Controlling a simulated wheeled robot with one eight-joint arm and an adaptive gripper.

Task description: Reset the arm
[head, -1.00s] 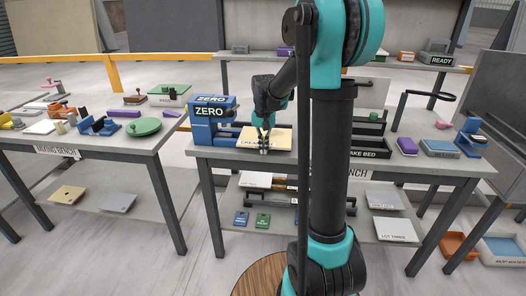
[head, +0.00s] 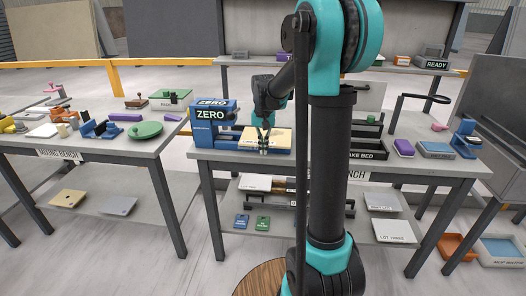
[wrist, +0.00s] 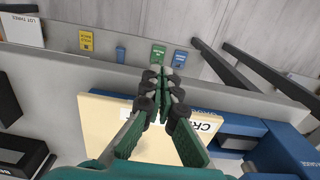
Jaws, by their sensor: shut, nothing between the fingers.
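My gripper (head: 263,150) is low over the front edge of the middle bench (head: 225,155) in the head view. Its fingers are together and empty. In the wrist view my gripper (wrist: 166,75) points across the bench's front edge, with its fingertips closed. A cream lettered board (head: 281,139) lies on the bench right beside and behind the fingers. It also shows under the fingers in the wrist view (wrist: 105,122). I cannot tell whether the fingers touch it. My arm's column hides part of the bench.
A blue ZERO stand (head: 213,118) is just left of my gripper. A black tray (head: 368,143) is on the bench right of my arm. The left bench (head: 95,148) holds a green disc (head: 145,129) and several tools. A lower shelf (head: 240,212) holds small coloured tags.

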